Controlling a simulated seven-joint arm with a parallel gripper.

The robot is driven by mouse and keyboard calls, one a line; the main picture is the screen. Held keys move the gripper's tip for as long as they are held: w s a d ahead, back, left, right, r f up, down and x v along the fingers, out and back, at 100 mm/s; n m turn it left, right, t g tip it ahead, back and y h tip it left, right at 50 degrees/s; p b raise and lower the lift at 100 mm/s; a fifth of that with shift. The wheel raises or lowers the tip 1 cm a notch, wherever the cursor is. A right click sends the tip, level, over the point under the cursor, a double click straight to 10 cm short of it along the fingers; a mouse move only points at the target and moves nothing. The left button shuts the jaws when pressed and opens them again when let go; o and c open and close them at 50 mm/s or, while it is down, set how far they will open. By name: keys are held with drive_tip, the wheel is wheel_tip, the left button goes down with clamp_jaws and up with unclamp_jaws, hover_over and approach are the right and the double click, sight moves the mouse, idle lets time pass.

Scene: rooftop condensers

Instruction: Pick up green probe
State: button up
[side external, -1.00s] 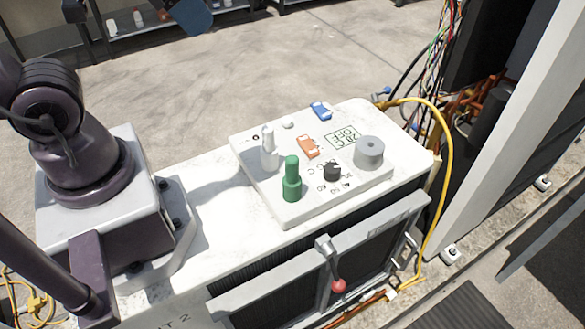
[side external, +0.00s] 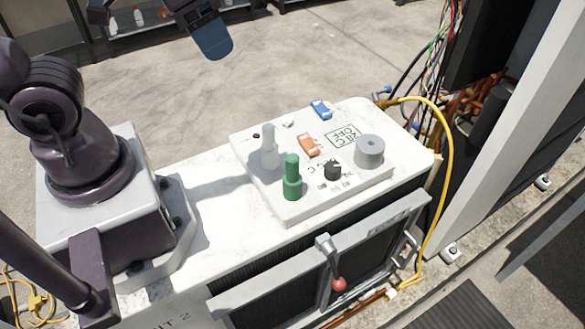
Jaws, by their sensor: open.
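The green probe (side external: 292,178) stands upright near the front left of the white control panel (side external: 290,212). A similar white probe (side external: 269,147) stands upright just behind it. Part of my gripper (side external: 212,38) shows at the top of the side external view, with a blue finger pointing down. It is above and behind the panel, well apart from the green probe, and holds nothing that I can see. The rest of the gripper is cut off by the top edge.
The panel also bears an orange switch (side external: 308,146), a blue switch (side external: 321,110), a black knob (side external: 332,171) and a grey cylinder (side external: 369,152). A red-tipped lever (side external: 338,284) is on the unit's front. A yellow cable (side external: 448,150) loops at the right. The white top left of the panel is clear.

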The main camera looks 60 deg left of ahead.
drive_tip(key=w+d+f+n+g, duration=0.3)
drive_tip(key=w+d+f+n, duration=0.1)
drive_tip(key=d+f, duration=0.15)
drive_tip(key=n, duration=1.2)
hover_over(293, 157)
wheel_tip(293, 157, down, 5)
drive_tip(key=shift+g, duration=0.4)
wheel_tip(293, 157, down, 13)
drive_tip(key=c, duration=1)
